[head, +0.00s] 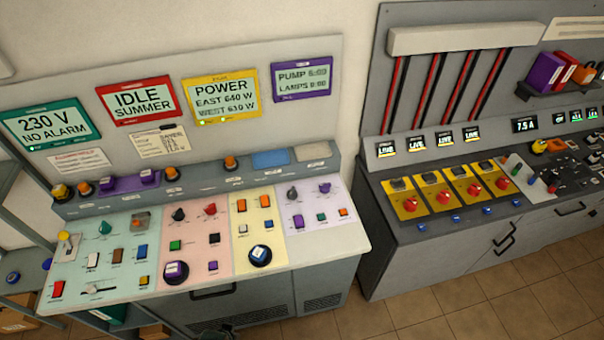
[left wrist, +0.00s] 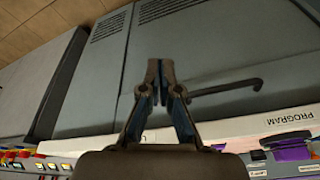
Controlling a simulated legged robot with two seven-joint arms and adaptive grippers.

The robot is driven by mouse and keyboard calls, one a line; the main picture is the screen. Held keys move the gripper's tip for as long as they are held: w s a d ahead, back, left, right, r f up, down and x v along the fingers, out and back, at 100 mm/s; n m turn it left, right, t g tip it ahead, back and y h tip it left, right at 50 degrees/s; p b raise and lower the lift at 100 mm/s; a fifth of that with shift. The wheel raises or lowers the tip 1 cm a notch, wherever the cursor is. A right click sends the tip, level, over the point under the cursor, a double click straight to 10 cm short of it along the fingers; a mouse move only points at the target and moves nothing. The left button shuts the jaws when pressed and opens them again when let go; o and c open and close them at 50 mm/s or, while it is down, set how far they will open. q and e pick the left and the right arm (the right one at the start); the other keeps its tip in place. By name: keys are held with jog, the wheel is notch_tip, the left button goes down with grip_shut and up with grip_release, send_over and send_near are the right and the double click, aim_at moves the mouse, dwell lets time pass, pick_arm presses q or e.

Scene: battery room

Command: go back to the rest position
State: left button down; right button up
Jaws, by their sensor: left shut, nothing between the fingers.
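My left gripper (left wrist: 158,75) shows in the left wrist view, its fingers together and nothing between them. It points at the grey cabinet front (left wrist: 190,60) below the console, and a dark door handle (left wrist: 228,88) lies just to the right of the fingertips in the picture. Whether it touches the handle I cannot tell. My right gripper is in no view.
A control console (head: 210,250) with coloured panels, knobs and buttons stands at the left. A second grey console (head: 400,235) with red rotary switches stands at the right. Shelves (head: 20,235) are at the far left. Tiled floor (head: 480,300) is clear at the lower right.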

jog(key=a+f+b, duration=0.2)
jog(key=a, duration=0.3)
pick_arm(q)
jog(key=s+a+f+g+b, duration=0.1)
jog(key=s+f, duration=0.1)
jog(key=f, duration=1)
jog(key=s+a+f+b, duration=0.1)
jog(key=s+f, duration=0.1)
jog(key=f, duration=1)
jog(key=s+a+f+g+b, duration=0.1)
jog(key=s+a+f+b, duration=0.1)
jog(key=s+f, duration=1.5)
jog(key=shift+f+b, duration=0.6)
jog(key=shift+b, duration=0.25)
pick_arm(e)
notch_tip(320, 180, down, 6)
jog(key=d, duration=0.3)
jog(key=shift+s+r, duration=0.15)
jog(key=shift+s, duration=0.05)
